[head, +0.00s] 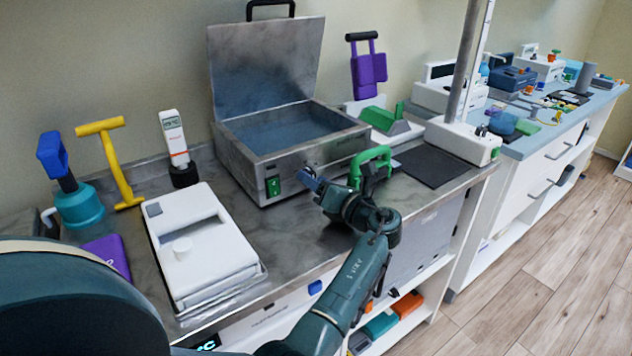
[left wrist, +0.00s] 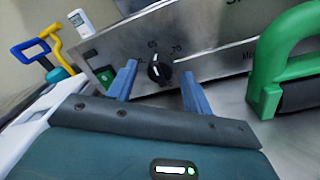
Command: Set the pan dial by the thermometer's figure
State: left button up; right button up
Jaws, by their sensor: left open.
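The steel pan (head: 245,170) stands on the counter with its lid raised and liquid inside. Its black dial (left wrist: 159,69) is on the front panel, with 65 and 70 printed above it; its light mark appears to point up, near 65. In the head view my gripper hides the dial. My left gripper (head: 312,182) is at the panel, open, its blue fingers either side of the dial in the left wrist view (left wrist: 160,88); contact cannot be told. The white thermometer (head: 174,138) stands upright in a dark base left of the pan; its figure is too small to read surely.
A green handle (head: 370,160) stands close to the right of my left gripper. A green switch (head: 273,186) is on the pan's front. A white lidded box (head: 205,240), a yellow tool (head: 120,165) and a teal-based blue-handled tool (head: 78,205) stand left.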

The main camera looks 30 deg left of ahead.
pick_arm(q)
jog(key=shift+c, duration=0.2)
jog(key=c, duration=0.9)
jog(key=shift+c, duration=0.2)
pick_arm(e)
jog(key=shift+f, duration=0.15)
pick_arm(q)
jog(key=shift+r+n+p, duration=0.1)
jog(key=shift+n+p, duration=0.5)
jog(key=shift+n, duration=0.5)
jog(key=n+p, duration=0.1)
jog(key=n, duration=0.3)
jog(key=shift+h, duration=0.3)
jog(key=n, duration=0.5)
pick_arm(e)
jog(key=shift+s+d+r, duration=0.1)
jog(key=shift+r, duration=0.55)
pick_arm(q)
jog(key=shift+n, duration=0.3)
